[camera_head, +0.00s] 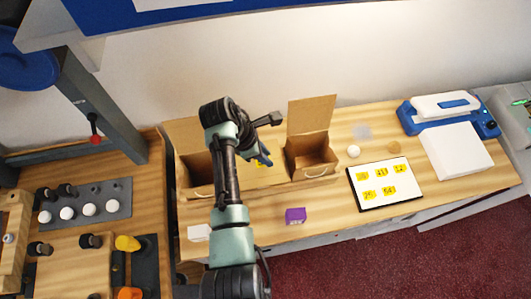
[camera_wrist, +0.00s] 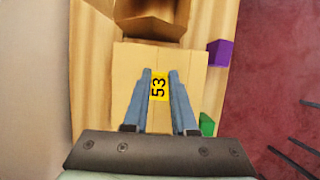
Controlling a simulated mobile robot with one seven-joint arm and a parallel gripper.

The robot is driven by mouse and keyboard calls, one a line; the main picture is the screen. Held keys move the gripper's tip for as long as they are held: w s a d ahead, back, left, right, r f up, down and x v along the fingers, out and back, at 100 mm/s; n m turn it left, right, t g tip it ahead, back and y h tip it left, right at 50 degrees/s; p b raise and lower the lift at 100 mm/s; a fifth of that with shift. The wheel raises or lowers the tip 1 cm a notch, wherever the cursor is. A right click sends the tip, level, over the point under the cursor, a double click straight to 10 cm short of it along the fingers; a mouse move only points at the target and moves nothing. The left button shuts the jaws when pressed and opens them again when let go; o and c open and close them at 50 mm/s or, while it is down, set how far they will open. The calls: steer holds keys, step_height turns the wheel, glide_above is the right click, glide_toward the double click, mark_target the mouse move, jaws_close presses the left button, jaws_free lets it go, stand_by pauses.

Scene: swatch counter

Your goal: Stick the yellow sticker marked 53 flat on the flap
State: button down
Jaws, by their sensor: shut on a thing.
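The yellow sticker marked 53 (camera_wrist: 159,87) is between the blue fingertips of my gripper (camera_wrist: 160,76) in the wrist view. My gripper is shut on it, with the number facing the camera. Behind it is a flat, pale cardboard surface (camera_wrist: 190,58), seemingly a closed box top with flaps; I cannot tell whether the sticker touches it. In the head view my gripper (camera_head: 263,158) is between the two open boxes, and my arm hides much of the cardboard below. The sticker cannot be made out there.
Open cardboard boxes stand left (camera_head: 192,172) and right (camera_head: 318,158) of my gripper. A purple box (camera_head: 295,215) lies near the front edge. A sticker sheet (camera_head: 405,197) with several yellow stickers lies to the right. A green thing (camera_wrist: 207,124) shows in the wrist view.

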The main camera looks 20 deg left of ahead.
steer(key=shift+f, duration=0.35)
stand_by(0.7)
steer(key=c, duration=1.1)
jaws_free()
steer(key=p+v, duration=0.2)
steer(key=v, duration=0.4)
steer(key=d+p+v, duration=0.1)
steer(key=v, duration=0.4)
steer(key=p+v, duration=0.2)
steer(key=v, duration=0.4)
steer(key=shift+w+r+p, duration=0.35)
steer(key=shift+r, duration=0.3)
